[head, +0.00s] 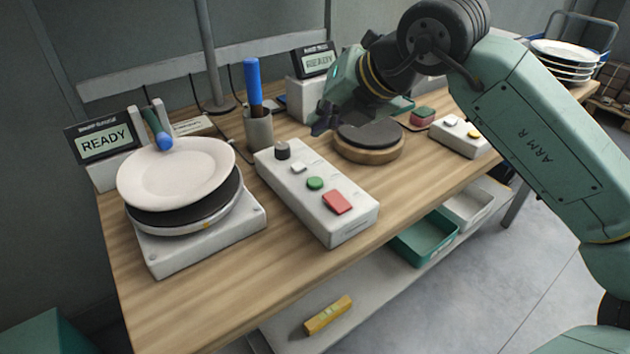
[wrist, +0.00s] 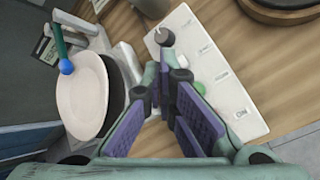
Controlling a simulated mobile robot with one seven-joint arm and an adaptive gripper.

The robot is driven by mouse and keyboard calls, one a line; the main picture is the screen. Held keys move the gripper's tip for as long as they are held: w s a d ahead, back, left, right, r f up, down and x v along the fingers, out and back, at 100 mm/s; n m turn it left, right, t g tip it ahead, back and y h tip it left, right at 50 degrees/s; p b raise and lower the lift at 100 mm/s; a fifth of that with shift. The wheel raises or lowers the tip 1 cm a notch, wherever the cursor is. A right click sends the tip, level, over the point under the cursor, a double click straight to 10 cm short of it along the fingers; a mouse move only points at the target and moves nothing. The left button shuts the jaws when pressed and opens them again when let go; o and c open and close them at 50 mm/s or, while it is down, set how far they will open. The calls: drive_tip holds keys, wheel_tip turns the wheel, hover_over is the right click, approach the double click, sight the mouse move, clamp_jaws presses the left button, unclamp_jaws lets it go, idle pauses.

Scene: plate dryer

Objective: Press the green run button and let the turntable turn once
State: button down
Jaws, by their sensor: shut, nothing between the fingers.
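The control box (head: 330,222) on the table has a black knob (head: 282,150), a white button (head: 298,168), a round green button (head: 315,183) and a red square button (head: 337,202). To its left, the turntable (head: 200,228) has a dark disc bearing a cream plate (head: 176,172). A blue-tipped arm (head: 158,132) reaches over the plate's back edge. My gripper (head: 322,124) is shut and empty, raised above the box's far side. In the wrist view, the green button (wrist: 198,88) is partly hidden by a finger.
A display (head: 106,143) behind the turntable reads READY. A cup with a blue-handled tool (head: 254,85) stands behind the box. A dark-topped wooden round stand (head: 368,145) is to the right. A teal tray (head: 425,238) and yellow level (head: 328,315) are on the shelf below.

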drive_tip(key=b, duration=0.5)
hover_over(319, 179)
wheel_tip(319, 179, down, 7)
drive_tip(key=shift+f, duration=0.5)
drive_tip(key=shift+f+b, duration=0.1)
drive_tip(key=shift+b, duration=0.25)
idle(0.4)
drive_tip(key=shift+f+b, duration=0.35)
drive_tip(key=shift+b, duration=0.15)
